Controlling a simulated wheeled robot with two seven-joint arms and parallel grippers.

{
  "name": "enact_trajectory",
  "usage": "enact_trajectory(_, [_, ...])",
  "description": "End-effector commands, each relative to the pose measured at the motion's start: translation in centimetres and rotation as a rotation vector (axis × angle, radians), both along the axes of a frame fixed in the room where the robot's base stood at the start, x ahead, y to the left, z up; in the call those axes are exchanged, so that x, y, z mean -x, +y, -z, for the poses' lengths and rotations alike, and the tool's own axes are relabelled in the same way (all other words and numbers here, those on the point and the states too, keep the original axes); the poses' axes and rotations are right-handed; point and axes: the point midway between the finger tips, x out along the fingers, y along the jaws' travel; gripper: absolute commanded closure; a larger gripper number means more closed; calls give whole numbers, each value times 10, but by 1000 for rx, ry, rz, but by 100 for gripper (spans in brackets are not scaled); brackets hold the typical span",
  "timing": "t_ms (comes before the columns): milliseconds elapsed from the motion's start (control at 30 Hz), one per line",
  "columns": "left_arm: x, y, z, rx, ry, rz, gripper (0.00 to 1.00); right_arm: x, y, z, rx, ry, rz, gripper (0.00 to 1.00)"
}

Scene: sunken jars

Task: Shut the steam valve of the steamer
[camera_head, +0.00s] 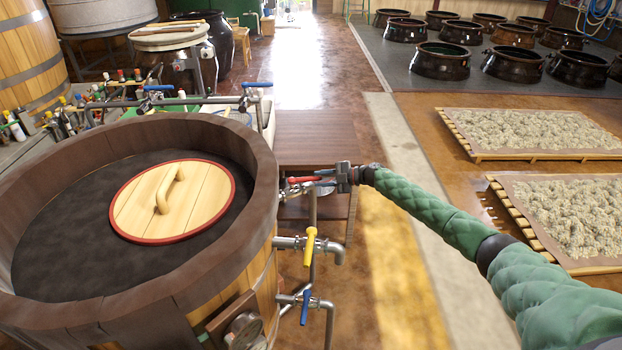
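The steamer is a large round wooden tub (262,160) at the left, with a red-rimmed wooden lid (200,205) lying on the dark surface inside. Pipes on its right side carry a red valve handle (303,180), a yellow valve handle (310,246) and a blue valve handle (305,308). Which one is the steam valve is not labelled. My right gripper (324,178) points left at the red handle. Its two fingers look apart, with the handle's end close to or between them; contact is too small to tell. My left gripper is out of view.
A round gauge (244,330) sits low on the tub. Pipes with blue handles (157,88) run behind it, near a bench of bottles (15,126). Trays of grain (565,215) and sunken dark jars (440,61) lie at the right. The floor between is clear.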

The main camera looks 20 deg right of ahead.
Motion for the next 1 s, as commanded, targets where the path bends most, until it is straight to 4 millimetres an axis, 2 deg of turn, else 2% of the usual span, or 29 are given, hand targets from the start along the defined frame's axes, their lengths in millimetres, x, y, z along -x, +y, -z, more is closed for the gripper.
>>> enact_trajectory(100, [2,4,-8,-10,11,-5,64,-8,15,1,-1,-1,1,72])
enact_trajectory(300, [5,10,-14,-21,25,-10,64,-17,31,6,0,-2,2,72])
enact_trajectory(667, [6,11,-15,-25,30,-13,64,-19,36,8,1,-2,1,72])
enact_trajectory(700, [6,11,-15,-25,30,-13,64,-19,36,8,0,-3,1,74])
enact_trajectory(833, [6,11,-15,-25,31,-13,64,-19,36,8,0,-3,1,100])
enact_trajectory(1000, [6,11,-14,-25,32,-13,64,-19,36,8,1,-2,1,100])
